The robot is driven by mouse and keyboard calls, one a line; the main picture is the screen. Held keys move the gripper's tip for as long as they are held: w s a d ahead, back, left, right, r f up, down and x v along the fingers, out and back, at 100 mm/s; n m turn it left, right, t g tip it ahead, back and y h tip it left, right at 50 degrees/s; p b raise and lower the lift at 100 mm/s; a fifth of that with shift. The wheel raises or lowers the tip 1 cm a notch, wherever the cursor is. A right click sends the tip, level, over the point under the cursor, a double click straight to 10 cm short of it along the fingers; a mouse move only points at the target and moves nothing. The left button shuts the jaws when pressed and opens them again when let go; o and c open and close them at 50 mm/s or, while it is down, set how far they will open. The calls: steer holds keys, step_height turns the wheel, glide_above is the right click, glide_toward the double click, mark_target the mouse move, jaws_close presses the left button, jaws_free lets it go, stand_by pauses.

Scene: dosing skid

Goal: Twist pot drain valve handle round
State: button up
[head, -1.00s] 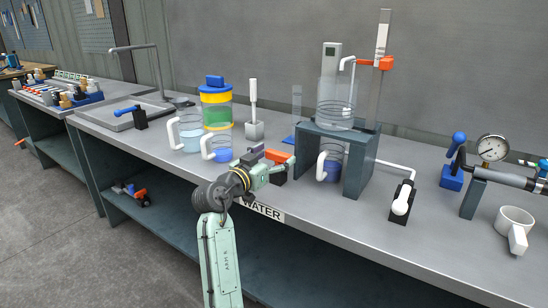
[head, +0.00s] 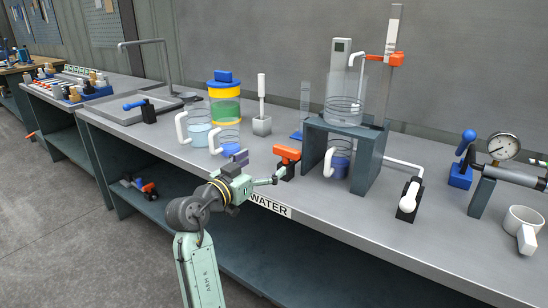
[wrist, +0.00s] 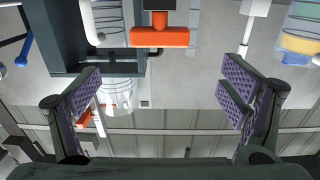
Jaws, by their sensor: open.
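An orange T-shaped valve handle (head: 288,154) on a black base stands near the table's front, just left of the dark stand. In the wrist view the orange handle (wrist: 160,37) is at the top centre, its bar crosswise. A clear pot (head: 345,97) sits on the stand. My gripper (head: 258,170) is open and empty, over the front edge, front-left of the orange handle and apart from it. In the wrist view its purple-padded fingers (wrist: 162,92) are spread wide, with the handle beyond the gap. The tags do not name the handle as the pot drain.
The dark stand (head: 368,160) with a jug of blue liquid (head: 340,165) is right of the handle. Jugs (head: 199,130) and a yellow-banded jar (head: 225,112) are left. A white-handled valve (head: 408,200) is right of the stand. Bare tabletop lies between.

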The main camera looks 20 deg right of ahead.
steer(key=shift+v, duration=1.5)
